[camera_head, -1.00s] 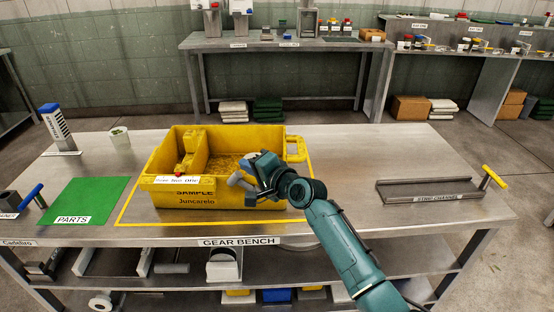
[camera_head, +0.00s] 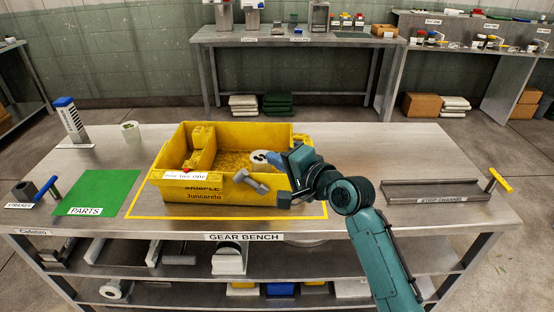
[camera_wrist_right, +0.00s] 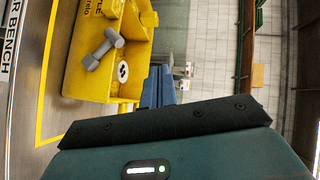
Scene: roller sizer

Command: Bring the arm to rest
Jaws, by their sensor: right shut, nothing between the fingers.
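My right gripper (camera_head: 279,161) is at the right end of the yellow bin (camera_head: 205,208), above its right part in the head view. Its blue fingers are shut and empty; they also show in the right wrist view (camera_wrist_right: 156,86). The teal right arm reaches in from the lower right, bent at the wrist. A grey roller-like piece (camera_head: 251,181) is at the bin's front side, apart from the fingers; it also shows in the right wrist view (camera_wrist_right: 103,48). A white disc with dark marks (camera_head: 259,157) is beside the fingers. My left gripper is out of view.
The bin stands inside a yellow outline on the gear bench (camera_head: 350,150). A strip channel (camera_head: 435,192) with a yellow handle is to the right. Bare bench lies behind it.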

